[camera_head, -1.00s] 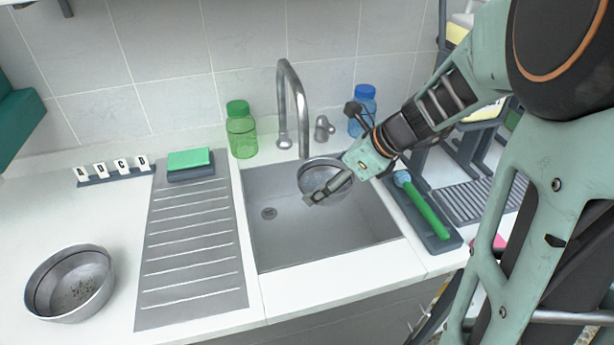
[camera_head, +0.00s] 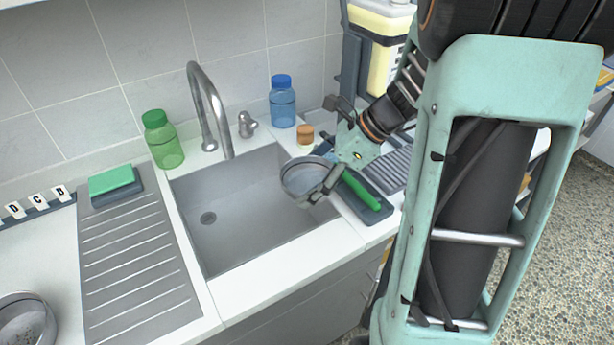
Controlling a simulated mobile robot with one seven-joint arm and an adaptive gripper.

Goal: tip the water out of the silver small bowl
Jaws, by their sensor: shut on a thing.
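The silver small bowl (camera_head: 301,180) is in my gripper (camera_head: 325,187), which is shut on its right-hand rim. The bowl is held in the air at the right side of the steel sink (camera_head: 222,243), overlapping the sink's right rim in the picture. Its inside faces up and towards the camera; whether it is level or slightly tilted is hard to tell. Bluish grey shows inside it, but I cannot make out how much water it holds. The sink basin looks empty, with its round drain on the left. The curved tap (camera_head: 213,110) stands behind the sink.
A green-lidded bottle (camera_head: 164,142) and a blue bottle (camera_head: 283,105) stand behind the sink. A tray with a green-handled brush (camera_head: 361,191) lies close right of the bowl. Left are a ribbed drainboard (camera_head: 130,255), a green sponge (camera_head: 111,180) and a larger silver bowl (camera_head: 22,325).

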